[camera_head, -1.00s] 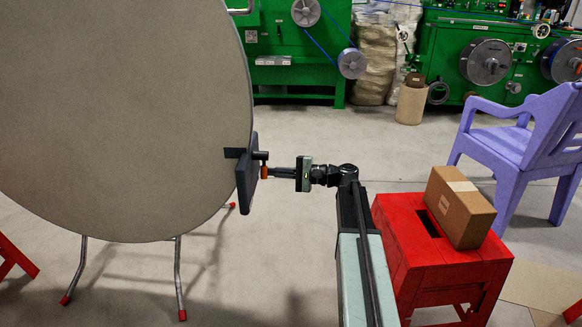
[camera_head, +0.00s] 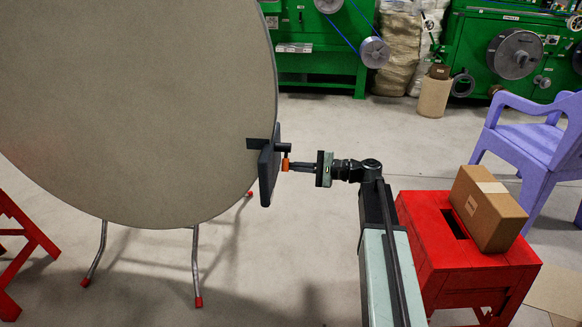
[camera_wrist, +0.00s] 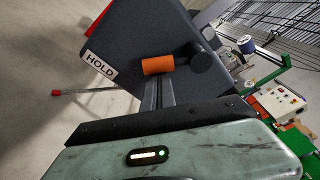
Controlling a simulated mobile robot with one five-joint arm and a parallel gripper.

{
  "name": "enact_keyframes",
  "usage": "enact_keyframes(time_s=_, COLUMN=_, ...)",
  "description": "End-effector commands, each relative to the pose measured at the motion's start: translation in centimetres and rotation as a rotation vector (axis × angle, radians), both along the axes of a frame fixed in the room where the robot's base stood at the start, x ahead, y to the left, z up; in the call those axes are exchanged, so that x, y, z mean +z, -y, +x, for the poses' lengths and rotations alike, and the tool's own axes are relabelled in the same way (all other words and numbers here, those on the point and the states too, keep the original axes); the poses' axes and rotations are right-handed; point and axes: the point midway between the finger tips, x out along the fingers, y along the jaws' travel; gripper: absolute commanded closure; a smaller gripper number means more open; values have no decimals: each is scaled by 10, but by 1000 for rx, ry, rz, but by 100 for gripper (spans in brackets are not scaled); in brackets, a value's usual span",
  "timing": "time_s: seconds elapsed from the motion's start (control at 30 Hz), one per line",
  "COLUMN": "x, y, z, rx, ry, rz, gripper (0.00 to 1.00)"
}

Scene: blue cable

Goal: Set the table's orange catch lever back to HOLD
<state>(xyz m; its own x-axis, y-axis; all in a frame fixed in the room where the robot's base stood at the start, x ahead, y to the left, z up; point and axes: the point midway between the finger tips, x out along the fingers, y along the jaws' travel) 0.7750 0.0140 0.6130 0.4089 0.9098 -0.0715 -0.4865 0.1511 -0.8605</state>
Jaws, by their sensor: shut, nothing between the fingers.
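The round beige table (camera_head: 130,100) stands with its top tipped up, filling the left of the head view. A dark catch plate (camera_head: 268,172) is at its right edge; in the wrist view the plate (camera_wrist: 135,35) bears a white HOLD label (camera_wrist: 101,66). The lever's orange grip (camera_head: 285,163) sticks out at the plate's right side; it also shows in the wrist view (camera_wrist: 165,65), beside a dark round knob. My gripper (camera_head: 293,166) is shut and empty, its fingertips (camera_wrist: 158,80) right at the orange grip. I cannot tell whether they touch it.
A red stool (camera_head: 465,250) with a cardboard box (camera_head: 489,208) on it stands right of my arm. A purple chair (camera_head: 530,145) is behind it. Green machines (camera_head: 520,55) line the back. Grey floor is open between the table and the machines.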

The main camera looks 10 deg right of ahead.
Motion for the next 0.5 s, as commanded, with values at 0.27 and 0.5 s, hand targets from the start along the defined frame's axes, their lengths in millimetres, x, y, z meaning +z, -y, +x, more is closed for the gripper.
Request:
enact_keyframes(time_s=0.27, x=-12, y=-1, z=10, rx=4, ry=0, rz=0, gripper=100)
enact_keyframes(time_s=0.5, x=-20, y=26, z=12, rx=1, ry=0, rz=0, gripper=100)
